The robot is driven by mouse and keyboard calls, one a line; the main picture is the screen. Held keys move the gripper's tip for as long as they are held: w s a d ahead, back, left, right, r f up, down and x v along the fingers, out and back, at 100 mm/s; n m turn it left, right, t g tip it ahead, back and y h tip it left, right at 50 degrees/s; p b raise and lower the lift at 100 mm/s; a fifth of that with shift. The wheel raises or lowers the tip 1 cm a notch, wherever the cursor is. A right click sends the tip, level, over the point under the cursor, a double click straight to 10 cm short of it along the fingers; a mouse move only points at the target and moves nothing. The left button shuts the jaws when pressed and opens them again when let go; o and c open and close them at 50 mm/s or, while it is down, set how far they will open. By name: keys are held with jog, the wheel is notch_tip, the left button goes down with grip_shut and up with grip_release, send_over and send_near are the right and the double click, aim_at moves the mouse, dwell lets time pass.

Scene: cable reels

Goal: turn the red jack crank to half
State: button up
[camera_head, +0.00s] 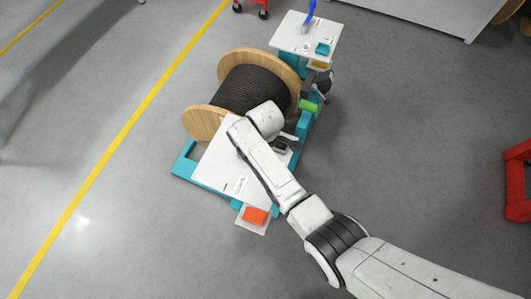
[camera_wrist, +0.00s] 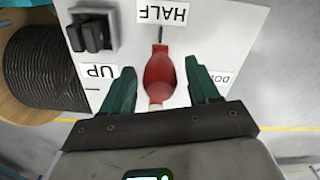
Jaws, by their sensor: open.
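The red jack crank (camera_wrist: 160,68) shows in the wrist view on a white panel (camera_wrist: 120,12). Its narrow end lies close to the black mark under the HALF label (camera_wrist: 162,13), and a pale part shows at its near end. The UP label (camera_wrist: 97,72) is to the left and the DOWN label (camera_wrist: 225,77), partly covered, to the right. My gripper (camera_wrist: 160,69) is open, with one green finger on each side of the crank and gaps visible on both sides. In the head view my arm hides the crank and gripper.
A black switch (camera_wrist: 92,32) sits on the panel, left of HALF. In the head view a cable reel (camera_head: 250,90) stands beside the white panel (camera_head: 215,165). Open floor lies left.

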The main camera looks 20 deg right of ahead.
notch_tip(320, 180, up, 10)
jog(key=shift+r+p, duration=0.1)
jog(key=shift+p, duration=0.2)
dwell(0.5)
jog(key=s+d+f+m, duration=0.2)
jog(key=s+d+m, duration=0.5)
jog(key=s+d, duration=0.6)
jog(key=s+d+r+m, duration=0.2)
jog(key=s+m, duration=0.1)
jog(key=s, duration=0.4)
jog(key=s+d+r+m+t, duration=0.1)
jog(key=s+d+r+m, duration=0.1)
jog(key=s, duration=0.6)
jog(key=shift+s+r+m, duration=0.2)
jog(key=shift+r+m, duration=0.45)
jog(key=shift+m, duration=0.35)
